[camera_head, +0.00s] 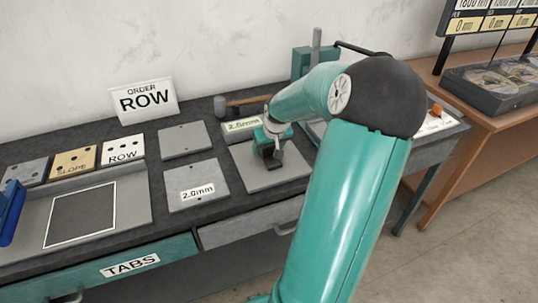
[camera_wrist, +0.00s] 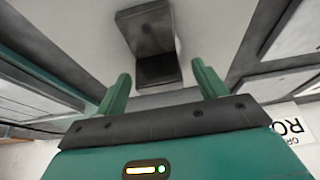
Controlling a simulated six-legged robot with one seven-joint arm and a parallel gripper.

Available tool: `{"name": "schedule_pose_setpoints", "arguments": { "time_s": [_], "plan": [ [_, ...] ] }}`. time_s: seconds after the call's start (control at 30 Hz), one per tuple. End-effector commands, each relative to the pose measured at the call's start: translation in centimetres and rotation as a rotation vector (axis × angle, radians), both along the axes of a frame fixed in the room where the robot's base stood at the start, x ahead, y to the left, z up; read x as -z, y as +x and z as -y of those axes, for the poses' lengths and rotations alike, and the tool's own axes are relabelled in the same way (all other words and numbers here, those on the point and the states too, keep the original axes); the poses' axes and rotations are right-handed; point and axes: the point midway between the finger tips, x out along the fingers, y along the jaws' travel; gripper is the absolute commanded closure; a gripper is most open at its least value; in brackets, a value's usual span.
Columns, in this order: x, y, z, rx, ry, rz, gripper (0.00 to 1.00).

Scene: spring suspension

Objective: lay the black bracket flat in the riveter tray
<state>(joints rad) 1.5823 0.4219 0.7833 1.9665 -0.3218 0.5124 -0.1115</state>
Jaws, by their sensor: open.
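The black bracket (camera_head: 275,158) shows small on a grey plate (camera_head: 262,180) in the head view, below my gripper (camera_head: 270,140), which partly hides it. In the wrist view the bracket (camera_wrist: 158,70) is L-shaped, with one dark face and one lighter face. It lies just ahead of and between the fingertips of my gripper (camera_wrist: 163,82). The fingers are open, with a gap between each one and the bracket. A teal machine with a lever (camera_head: 301,62), perhaps the riveter, stands at the back. My arm hides much of the area before it, so I cannot tell its tray.
A grey tray with a white outlined square (camera_head: 83,213) lies at left, beside a blue part (camera_head: 10,212). Several plates, an ORDER ROW sign (camera_head: 147,101) and a hammer (camera_head: 221,106) are on the dark bench. A brown table (camera_head: 476,125) stands at right.

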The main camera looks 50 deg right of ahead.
Motion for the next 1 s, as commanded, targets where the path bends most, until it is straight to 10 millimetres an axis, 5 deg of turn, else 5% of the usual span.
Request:
{"name": "schedule_pose_setpoints", "arguments": {
  "time_s": [0.37,0.67,1.0],
  "plan": [
    [1.33,0.48,0.34,0.000,-0.001,0.000,0.31],
    [1.29,0.49,0.35,0.000,-0.002,0.001,0.87],
    [0.73,0.49,0.38,0.002,-0.003,0.002,0.87]
  ]
}}
